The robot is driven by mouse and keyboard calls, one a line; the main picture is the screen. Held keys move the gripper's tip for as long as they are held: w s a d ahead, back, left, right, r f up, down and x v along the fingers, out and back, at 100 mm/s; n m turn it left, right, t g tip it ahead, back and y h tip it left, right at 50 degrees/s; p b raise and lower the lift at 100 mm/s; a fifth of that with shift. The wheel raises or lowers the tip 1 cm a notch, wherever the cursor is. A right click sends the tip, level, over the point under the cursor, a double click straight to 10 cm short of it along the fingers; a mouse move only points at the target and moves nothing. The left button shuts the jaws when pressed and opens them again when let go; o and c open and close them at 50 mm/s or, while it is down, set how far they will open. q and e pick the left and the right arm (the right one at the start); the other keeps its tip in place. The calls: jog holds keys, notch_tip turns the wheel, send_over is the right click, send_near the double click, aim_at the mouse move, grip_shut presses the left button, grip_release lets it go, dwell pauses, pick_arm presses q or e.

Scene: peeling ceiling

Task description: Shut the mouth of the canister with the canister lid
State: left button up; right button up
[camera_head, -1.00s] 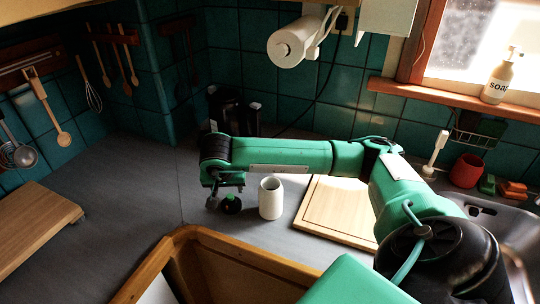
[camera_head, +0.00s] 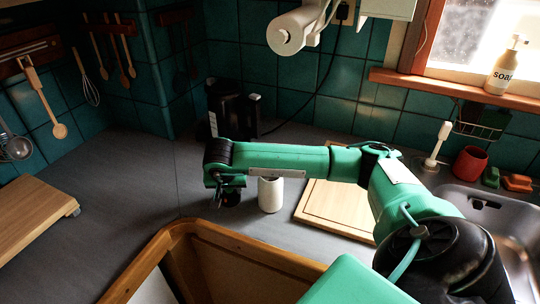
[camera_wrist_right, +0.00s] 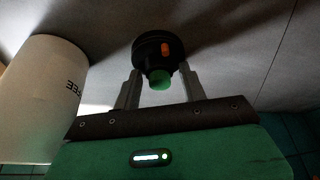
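The canister (camera_head: 270,194) is a white cylinder standing upright on the grey counter. It also shows at the left of the right wrist view (camera_wrist_right: 38,95), with dark lettering. The canister lid (camera_wrist_right: 153,48) is a black disc with a green knob and an orange mark, lying on the counter left of the canister. In the head view the lid (camera_head: 231,199) is partly hidden by the gripper. My right gripper (camera_wrist_right: 160,72) is open, its fingers on either side of the knob with gaps visible; in the head view it (camera_head: 229,190) points down over the lid. My left gripper is not in view.
A wooden cutting board (camera_head: 335,210) lies right of the canister, under my right arm. An open wooden drawer or cabinet edge (camera_head: 225,236) is in front. Dark appliances (camera_head: 232,110) stand behind. Another board (camera_head: 35,218) lies at left.

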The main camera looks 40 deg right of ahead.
grip_shut()
jog(key=shift+r, duration=0.1)
jog(key=shift+r+p, duration=0.7)
jog(key=shift+r, duration=1.05)
jog(key=shift+r, duration=0.1)
jog(key=shift+r+p, duration=1.1)
jog(key=shift+r, duration=1.3)
